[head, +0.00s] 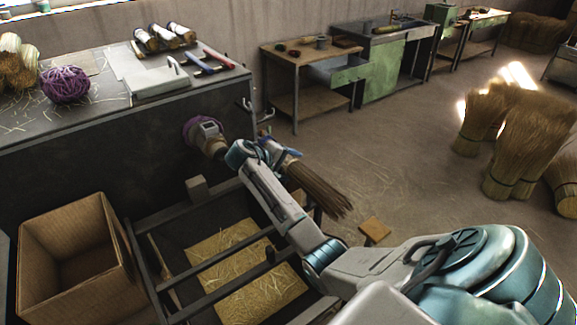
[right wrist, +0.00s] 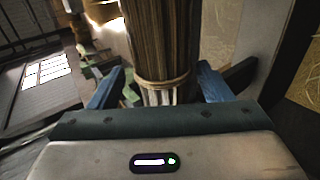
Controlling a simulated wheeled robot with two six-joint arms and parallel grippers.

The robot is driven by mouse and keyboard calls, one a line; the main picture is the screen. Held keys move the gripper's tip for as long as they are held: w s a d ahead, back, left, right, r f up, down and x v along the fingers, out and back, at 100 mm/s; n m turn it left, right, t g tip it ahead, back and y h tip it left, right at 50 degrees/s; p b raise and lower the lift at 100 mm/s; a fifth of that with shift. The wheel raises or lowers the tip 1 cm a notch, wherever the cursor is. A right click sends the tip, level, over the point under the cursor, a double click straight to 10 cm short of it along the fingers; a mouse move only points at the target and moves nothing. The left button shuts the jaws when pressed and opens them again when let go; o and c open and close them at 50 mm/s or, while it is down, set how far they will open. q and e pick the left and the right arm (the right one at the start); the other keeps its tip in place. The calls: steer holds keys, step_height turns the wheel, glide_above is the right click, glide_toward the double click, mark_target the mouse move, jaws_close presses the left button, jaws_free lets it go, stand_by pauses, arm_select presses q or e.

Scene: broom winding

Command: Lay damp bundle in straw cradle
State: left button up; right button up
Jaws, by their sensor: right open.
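A dark brown bristle bundle (head: 318,190) shows in the head view, tilted, its bristles toward the lower right, near the frame with straw matting. My right gripper (head: 272,148) is at its upper left end. In the right wrist view the bundle (right wrist: 163,40), tied with a light band, stands between the blue fingers of my open right gripper (right wrist: 160,88); I cannot tell whether a finger touches it. The straw cradle seems to be the dark slatted frame (head: 190,312) with yellow straw matting (head: 228,250), partly hidden by my right arm. My left gripper is not in view.
An open cardboard box (head: 70,250) stands left of the frame. A dark workbench (head: 100,130) behind carries a purple twine ball (head: 65,85) and tools. A small wooden block (head: 374,229) lies right of the frame.

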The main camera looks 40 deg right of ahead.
steer(key=shift+w+a+r, duration=0.1)
steer(key=shift+a+r, duration=0.05)
steer(key=shift+a, duration=0.25)
steer(key=s+b+v, duration=0.1)
steer(key=b+v, duration=0.2)
steer(key=v, duration=0.6)
steer(key=shift+w+a+r, duration=0.2)
steer(key=shift+w+r, duration=0.15)
steer(key=shift+w, duration=0.05)
steer(key=shift+f, duration=0.1)
